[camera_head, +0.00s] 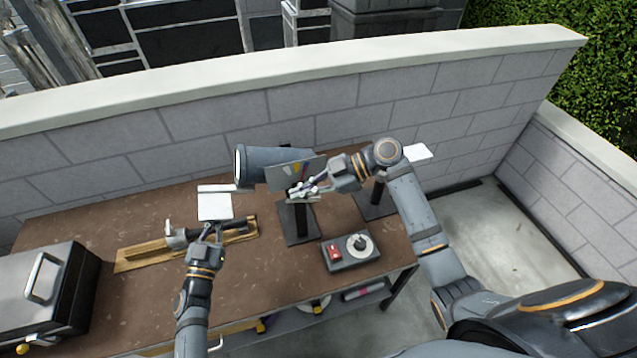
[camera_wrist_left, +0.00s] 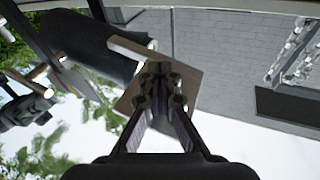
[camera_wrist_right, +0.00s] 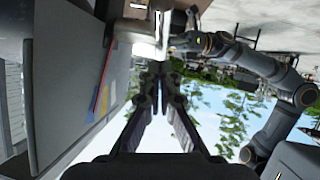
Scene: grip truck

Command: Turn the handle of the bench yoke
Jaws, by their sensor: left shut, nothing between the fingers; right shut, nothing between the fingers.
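A grey cylinder (camera_head: 275,165) with a flat panel (camera_head: 290,175) bearing coloured marks stands on dark posts (camera_head: 301,218) on the brown bench; I take this for the bench yoke. Its handle I cannot pick out clearly. My right gripper (camera_head: 299,190) is shut and empty, in front of the panel's lower edge; whether it touches is unclear. The panel fills the left of the right wrist view (camera_wrist_right: 70,75). My left gripper (camera_head: 212,230) is shut and empty, left of the yoke near a white plate (camera_head: 215,204). A plate shows behind its fingers in the left wrist view (camera_wrist_left: 190,80).
A wooden board with a dark tool (camera_head: 175,238) lies on the bench at left. A control box (camera_head: 350,250) with a red part and round dial sits at the right front. A grill-like metal box (camera_head: 45,295) stands far left. A block wall (camera_head: 230,120) runs behind.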

